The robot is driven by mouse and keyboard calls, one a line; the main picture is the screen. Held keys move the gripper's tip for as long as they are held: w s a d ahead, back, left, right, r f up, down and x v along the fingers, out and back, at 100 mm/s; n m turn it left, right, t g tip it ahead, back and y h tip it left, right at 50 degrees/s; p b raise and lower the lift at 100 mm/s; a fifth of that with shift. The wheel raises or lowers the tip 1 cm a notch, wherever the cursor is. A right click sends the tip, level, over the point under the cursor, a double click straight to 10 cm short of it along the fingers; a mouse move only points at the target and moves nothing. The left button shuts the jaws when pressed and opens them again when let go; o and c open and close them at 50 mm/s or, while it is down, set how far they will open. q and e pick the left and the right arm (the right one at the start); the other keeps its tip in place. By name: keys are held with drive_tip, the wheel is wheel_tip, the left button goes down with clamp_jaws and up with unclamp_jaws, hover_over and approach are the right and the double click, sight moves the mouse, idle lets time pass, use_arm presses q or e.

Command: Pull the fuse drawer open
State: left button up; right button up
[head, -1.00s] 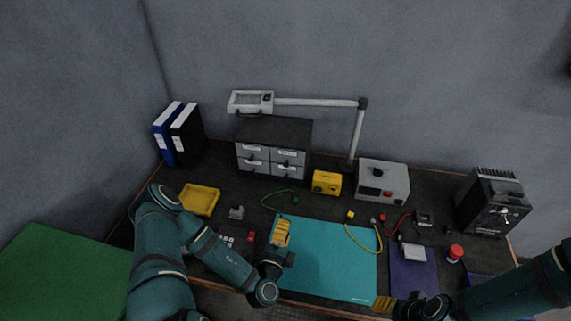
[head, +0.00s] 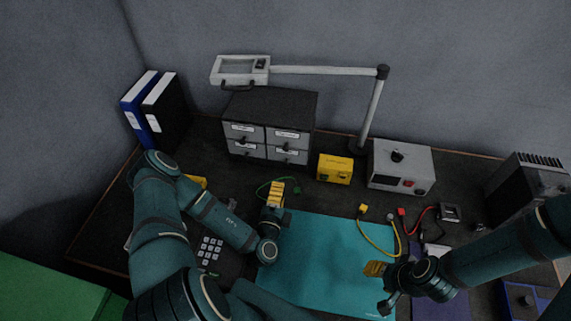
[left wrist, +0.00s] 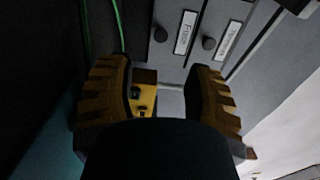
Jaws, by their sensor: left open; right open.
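A grey cabinet (head: 268,105) with several labelled drawers stands at the back of the bench; its drawers look shut. In the left wrist view, one label appears to read "Fuses" (left wrist: 185,32), with a dark round knob (left wrist: 160,33) beside it. This appears to be the lower right drawer (head: 287,154). A second label and knob (left wrist: 209,43) show next to it. My left gripper (head: 276,190) is open and empty in front of the cabinet's right half, apart from the knobs. My right gripper (head: 376,268) is open and empty over the teal mat's right side.
A yellow box (head: 335,169) stands right of the cabinet, close to my left gripper's line. A grey power unit (head: 401,167) is further right. A lamp arm (head: 325,70) reaches above the cabinet. A green cable (head: 262,188) lies in front. The teal mat (head: 320,250) is mostly clear.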

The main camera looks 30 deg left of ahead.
sight(285, 166)
use_arm(q)
drive_tip(key=b+x, duration=0.1)
drive_tip(key=x, duration=1)
drive_tip(key=shift+w, duration=0.2)
clamp_jaws()
